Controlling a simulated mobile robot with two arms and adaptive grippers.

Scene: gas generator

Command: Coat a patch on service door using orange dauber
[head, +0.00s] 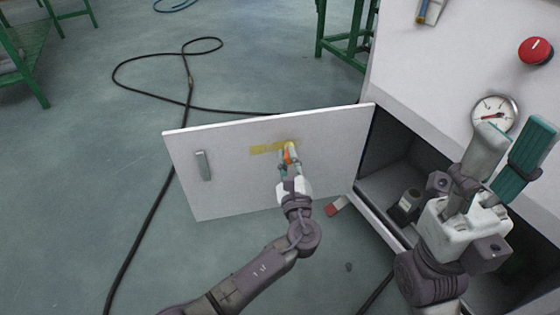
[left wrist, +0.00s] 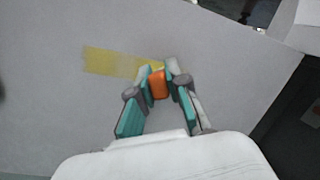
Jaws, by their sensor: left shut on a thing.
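The service door (head: 235,185) is a white panel standing open, with a grey handle (head: 202,165) near its left edge. A yellow patch (head: 262,149) runs sideways across its upper part; it also shows in the left wrist view (left wrist: 100,61). My left gripper (head: 289,153) is shut on the orange dauber (left wrist: 158,84) and holds it at the door face, by the right end of the yellow patch. The dauber's tip is hidden, so contact cannot be told. My right gripper (head: 512,145) is raised at the right with fingers apart and empty.
The white generator housing (head: 425,70) carries a gauge (head: 495,112) and a red button (head: 536,50). Its open compartment (head: 390,165) holds a dark object (head: 405,206). A red-ended item (head: 335,206) lies beside the compartment. A black cable (head: 150,215) crosses the floor.

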